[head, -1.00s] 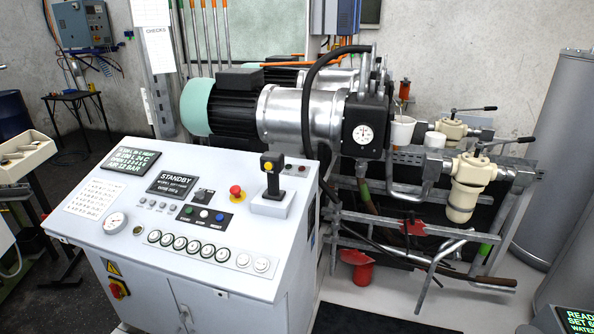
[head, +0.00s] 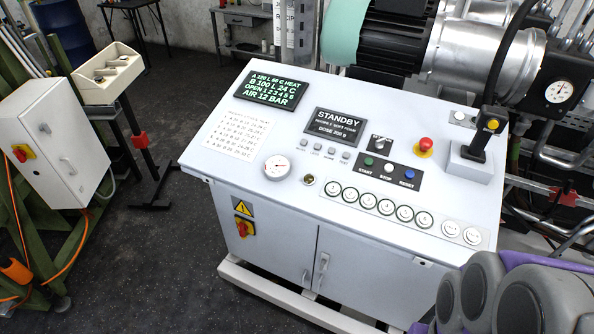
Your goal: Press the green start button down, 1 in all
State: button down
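The green start button (head: 368,161) sits on a black strip on the sloped top of the white control console (head: 240,180). A white stop button (head: 388,167) and a blue reset button (head: 409,173) are to its right on the same strip. The display (head: 337,128) above reads STANDBY. Part of my arm, grey and purple, shows at the lower right corner, apart from the button. My gripper's fingers cannot be made out in this view.
A red mushroom button (head: 425,144) and a black joystick (head: 482,135) stand right of the strip. A row of round buttons (head: 385,207) lies below it. A white cabinet (head: 50,140) and a parts bin (head: 105,78) are at left. Dark floor (head: 165,240) between is clear.

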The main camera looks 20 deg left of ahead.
aim_at(369, 161)
jog(key=i+j+u, duration=0.15)
jog(key=i+j, duration=0.65)
jog(key=j+z, duration=0.3)
jog(key=z, duration=0.15)
jog(key=j+z, duration=0.3)
jog(key=z, duration=0.15)
jog(key=j+z, duration=0.3)
jog(key=z, duration=0.2)
jog(key=k+j+z, duration=0.3)
jog(key=k+j, duration=0.3)
jog(key=j, duration=0.3)
jog(key=k+j+z, duration=0.25)
jog(key=k+j, duration=0.4)
jog(key=j, duration=0.15)
jog(key=k+j, duration=0.5)
jog(key=j, duration=0.1)
